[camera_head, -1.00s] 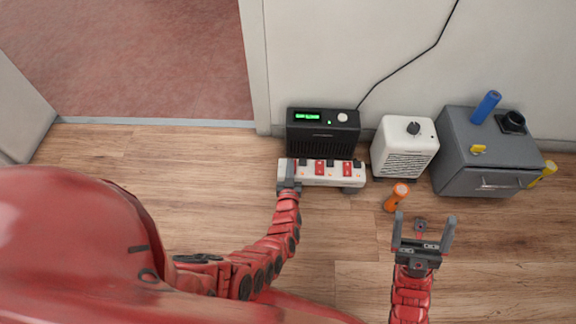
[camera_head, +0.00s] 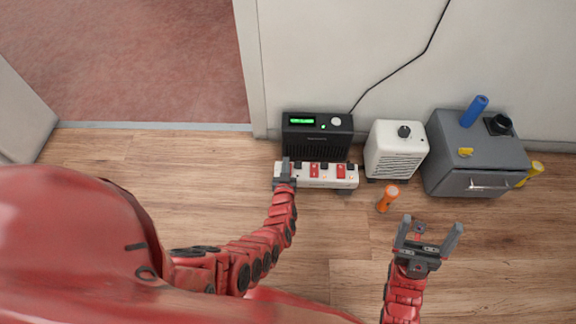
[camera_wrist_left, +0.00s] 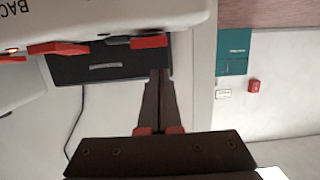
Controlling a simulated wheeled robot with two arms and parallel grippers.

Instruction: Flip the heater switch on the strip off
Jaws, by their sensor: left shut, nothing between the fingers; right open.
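The white power strip (camera_head: 327,183) lies on the floor in front of the black device, with red and black switches (camera_head: 314,170) along its top. My left gripper (camera_head: 285,174) is shut and empty at the strip's left end, overlapping it in the head view. In the left wrist view the closed fingers (camera_wrist_left: 160,100) point toward the strip (camera_wrist_left: 90,18), whose red rockers (camera_wrist_left: 58,48) show at the top left. The white heater-like box (camera_head: 396,152) stands right of the strip. My right gripper (camera_head: 430,238) is open and empty at the lower right. Switch labels are too small to read.
A black device (camera_head: 317,138) with a green display stands behind the strip. A grey cabinet (camera_head: 475,160) is at the right, with a blue cylinder (camera_head: 474,110) on top. The wooden floor at left is clear.

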